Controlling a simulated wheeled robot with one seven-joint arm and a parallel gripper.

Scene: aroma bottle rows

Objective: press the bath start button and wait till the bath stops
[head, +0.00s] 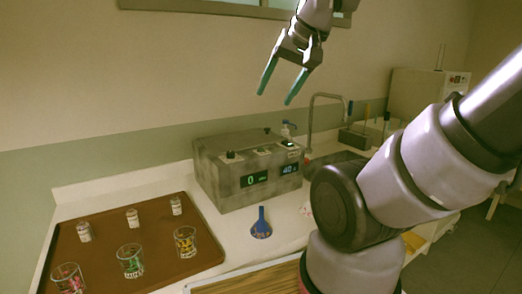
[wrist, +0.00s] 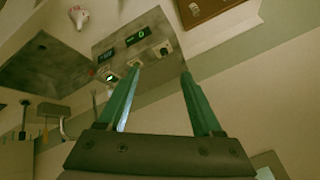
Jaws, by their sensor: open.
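The bath, a grey speckled metal box (head: 220,180), stands on the white counter. Its front has a green display reading 0 (head: 254,180) and a bluish display reading 40 (head: 288,169). Small controls sit along its sloped top edge, including a dark knob (head: 230,156); I cannot tell which one is the start button. In the wrist view the bath's panel (wrist: 117,36) appears turned over, with its controls near my fingertips in the picture. My gripper (head: 276,98) (wrist: 161,70) is open and empty, with teal fingers pointing down, raised above the bath and touching nothing.
A brown tray (head: 100,250) at left holds several small bottles and glasses with coloured contents. A sink with a tap (head: 311,112) is behind at right. The air above the bath is free.

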